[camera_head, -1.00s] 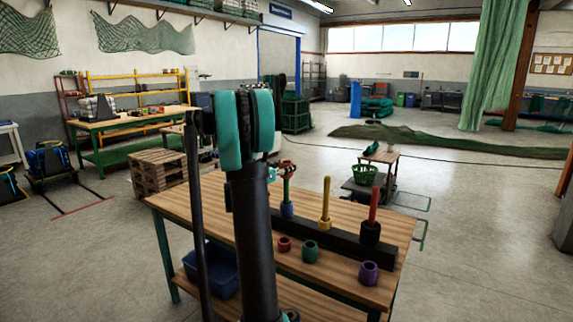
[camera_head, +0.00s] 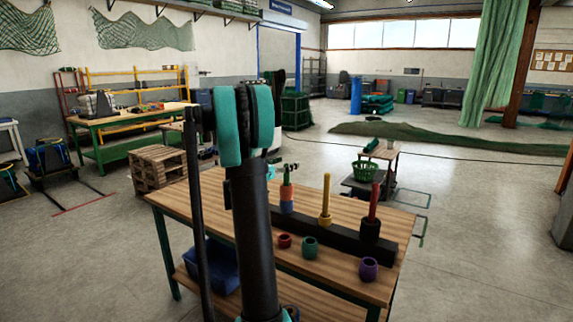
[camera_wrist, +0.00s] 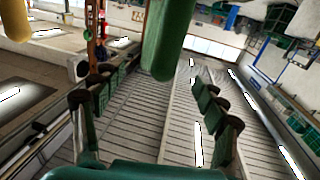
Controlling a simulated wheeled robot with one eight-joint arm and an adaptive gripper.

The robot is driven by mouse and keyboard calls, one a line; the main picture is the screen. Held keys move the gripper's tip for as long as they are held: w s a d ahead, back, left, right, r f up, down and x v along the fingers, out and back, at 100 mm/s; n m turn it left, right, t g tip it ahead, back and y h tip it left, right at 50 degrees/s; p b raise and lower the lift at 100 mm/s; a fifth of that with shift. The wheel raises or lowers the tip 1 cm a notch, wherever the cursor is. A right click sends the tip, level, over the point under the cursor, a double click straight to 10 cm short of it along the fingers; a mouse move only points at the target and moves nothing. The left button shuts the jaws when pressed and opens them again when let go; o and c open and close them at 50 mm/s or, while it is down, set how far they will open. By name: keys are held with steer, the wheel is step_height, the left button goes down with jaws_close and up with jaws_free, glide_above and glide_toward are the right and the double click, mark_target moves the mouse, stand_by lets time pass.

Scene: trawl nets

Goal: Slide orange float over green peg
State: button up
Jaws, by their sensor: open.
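The orange float (camera_head: 287,194) sits around the green peg (camera_head: 287,177), directly above a blue float (camera_head: 287,207) at the peg's foot. The peg's upper part shows above the orange float. My gripper (camera_head: 291,166) is at the top of the green peg, open and apart from the orange float. In the wrist view my gripper (camera_wrist: 157,95) has its fingers spread with nothing between the tips, and the green peg (camera_wrist: 165,40) reaches in from the top edge. The orange float cannot be made out there. My arm hides part of the rack's left side.
The dark rack (camera_head: 345,240) also bears a yellow peg (camera_head: 326,195) and a red peg (camera_head: 373,205). In front, a red float (camera_head: 284,241), a green float (camera_head: 309,248) and a purple float (camera_head: 368,269) stand on the wooden table (camera_head: 335,275). A blue bin (camera_head: 222,268) is below.

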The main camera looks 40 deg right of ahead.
steer(key=v, duration=1.1)
steer(key=shift+a, duration=0.25)
steer(key=shift+s, duration=0.1)
